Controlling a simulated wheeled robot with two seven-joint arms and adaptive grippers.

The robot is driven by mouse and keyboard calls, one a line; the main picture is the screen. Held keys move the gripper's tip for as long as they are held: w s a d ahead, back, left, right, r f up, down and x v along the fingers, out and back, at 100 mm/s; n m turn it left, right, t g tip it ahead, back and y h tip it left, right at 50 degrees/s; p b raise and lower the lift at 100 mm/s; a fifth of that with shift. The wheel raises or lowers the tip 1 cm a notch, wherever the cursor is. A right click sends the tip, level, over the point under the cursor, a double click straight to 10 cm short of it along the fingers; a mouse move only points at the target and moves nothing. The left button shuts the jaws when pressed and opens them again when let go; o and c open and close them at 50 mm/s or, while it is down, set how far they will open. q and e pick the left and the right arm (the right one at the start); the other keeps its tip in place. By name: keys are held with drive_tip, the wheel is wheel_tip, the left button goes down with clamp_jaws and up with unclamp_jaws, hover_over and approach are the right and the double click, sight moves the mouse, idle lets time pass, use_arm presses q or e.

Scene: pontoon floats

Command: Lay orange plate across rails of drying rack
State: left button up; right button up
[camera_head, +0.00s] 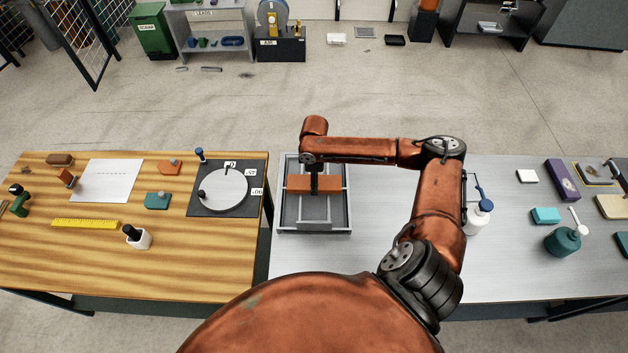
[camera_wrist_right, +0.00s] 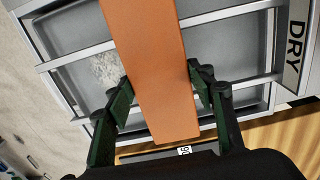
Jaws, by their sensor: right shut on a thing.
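The orange plate (camera_head: 331,185) is over the drying rack (camera_head: 314,233) in the head view, running left to right across its middle. My right gripper (camera_head: 315,182) points down at the plate's middle and is shut on it. In the right wrist view, the fingers of the right gripper (camera_wrist_right: 160,85) stand on both long sides of the orange plate (camera_wrist_right: 152,60). The rack's grey rails (camera_wrist_right: 234,13) pass beneath the plate there, beside a "DRY" label. I cannot tell whether the plate touches the rails. My left gripper is not in view.
The rack stands at the left end of the grey table (camera_head: 380,255). A white bottle (camera_head: 479,217) and a teal pot (camera_head: 562,241) stand to the right. The wooden table (camera_head: 60,255) at left holds a dial board (camera_head: 205,208) and small blocks, near the rack.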

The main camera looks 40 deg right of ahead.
drive_tip(key=o, duration=1.3)
drive_tip(key=shift+c, duration=0.2)
wheel_tip(320, 180, up, 12)
